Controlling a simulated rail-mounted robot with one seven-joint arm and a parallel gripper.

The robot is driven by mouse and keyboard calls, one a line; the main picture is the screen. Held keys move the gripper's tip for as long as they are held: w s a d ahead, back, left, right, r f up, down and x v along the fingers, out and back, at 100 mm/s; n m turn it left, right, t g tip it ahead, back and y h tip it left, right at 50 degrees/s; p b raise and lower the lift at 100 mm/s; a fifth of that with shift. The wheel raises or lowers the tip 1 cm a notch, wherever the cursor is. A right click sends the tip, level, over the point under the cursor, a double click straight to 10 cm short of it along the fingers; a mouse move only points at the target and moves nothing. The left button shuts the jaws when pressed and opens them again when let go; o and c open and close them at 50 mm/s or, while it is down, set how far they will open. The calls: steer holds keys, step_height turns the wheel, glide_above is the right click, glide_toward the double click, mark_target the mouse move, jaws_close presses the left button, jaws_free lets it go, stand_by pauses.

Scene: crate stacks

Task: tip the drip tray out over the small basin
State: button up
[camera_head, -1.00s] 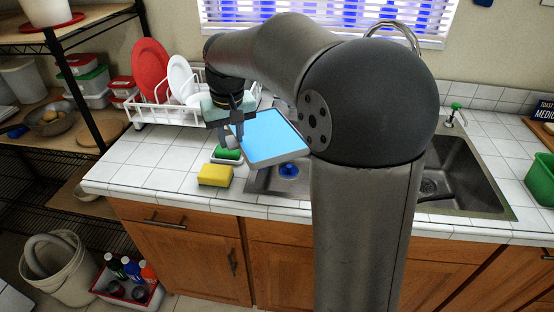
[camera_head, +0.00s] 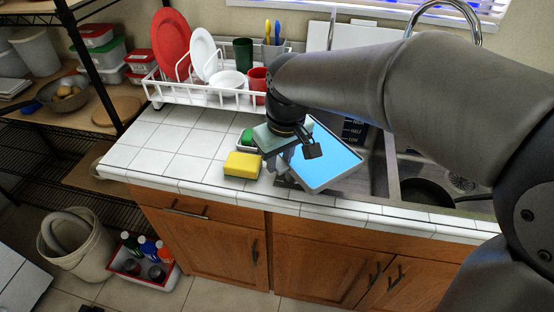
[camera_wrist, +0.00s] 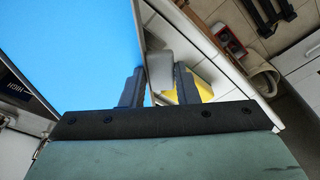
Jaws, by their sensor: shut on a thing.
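The drip tray (camera_head: 332,160), blue inside with a grey rim, hangs over the left part of the steel sink and looks tilted in the head view. My gripper (camera_head: 303,155) is shut on it at its left side. In the wrist view, the fingers (camera_wrist: 160,88) close around a grey tab at the edge of the blue tray (camera_wrist: 70,45). I cannot tell whether the flat blue is liquid or the tray's floor. The small basin (camera_head: 378,182) is the left part of the sink; the tray and my arm hide most of it.
A yellow sponge (camera_head: 242,165) and a green-topped item (camera_head: 247,137) lie on the tiled counter (camera_head: 160,155) left of the tray. A white dish rack (camera_head: 210,95) with plates and cups stands behind. The larger basin (camera_head: 465,205), with a dark pan (camera_head: 425,192), is at right.

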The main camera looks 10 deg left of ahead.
steer(key=shift+s+a, duration=0.3)
steer(key=shift+r, duration=0.15)
steer(key=r+p, duration=0.1)
steer(key=p, duration=0.1)
steer(key=r+g+y+p, duration=0.1)
steer(key=r+p, duration=0.1)
steer(key=r+g+y+p, duration=0.1)
steer(key=r, duration=0.1)
steer(key=shift+w+d+p, duration=0.35)
steer(key=shift+p, duration=0.05)
steer(key=shift+w+d+r+g+y+p, duration=0.35)
steer(key=shift+w+d+g+y+p, duration=0.35)
steer(key=shift+g+y+p, duration=0.25)
steer(key=shift+a+f, duration=0.1)
steer(key=shift+f, duration=0.05)
steer(key=shift+s, duration=0.1)
